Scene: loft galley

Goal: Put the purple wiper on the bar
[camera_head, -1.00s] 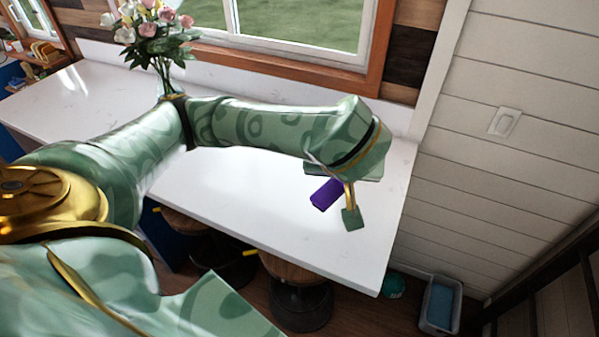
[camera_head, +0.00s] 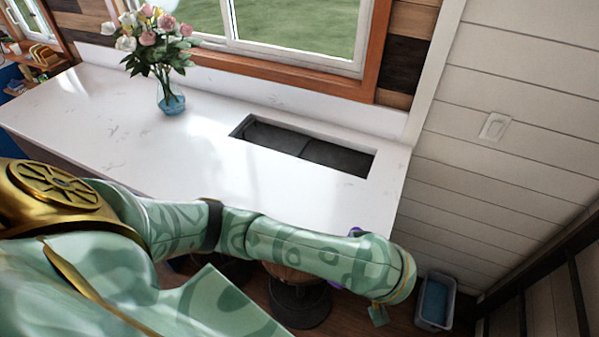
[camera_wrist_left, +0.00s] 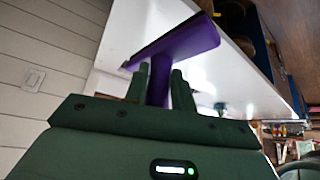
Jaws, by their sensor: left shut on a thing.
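The purple wiper (camera_wrist_left: 178,45) has a wide flat head and a handle, seen large in the left wrist view. My left gripper (camera_wrist_left: 160,88) is shut on its handle. In the head view my forearm hides most of the wiper; only small purple bits (camera_head: 356,231) show at its edge. The left gripper (camera_head: 378,314) there is mostly hidden behind the wrist, by the front right corner of the bar. The bar (camera_head: 200,150) is a long white marbled counter; its white surface also shows behind the wiper in the wrist view (camera_wrist_left: 255,88). My right gripper is out of view.
A dark sunken basin (camera_head: 305,147) is set in the bar's back right. A blue glass vase (camera_head: 171,102) of flowers stands on the bar's back left. The bar's middle is clear. A stool (camera_head: 298,303) and a grey bin (camera_head: 436,302) stand below. A plank wall is at right.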

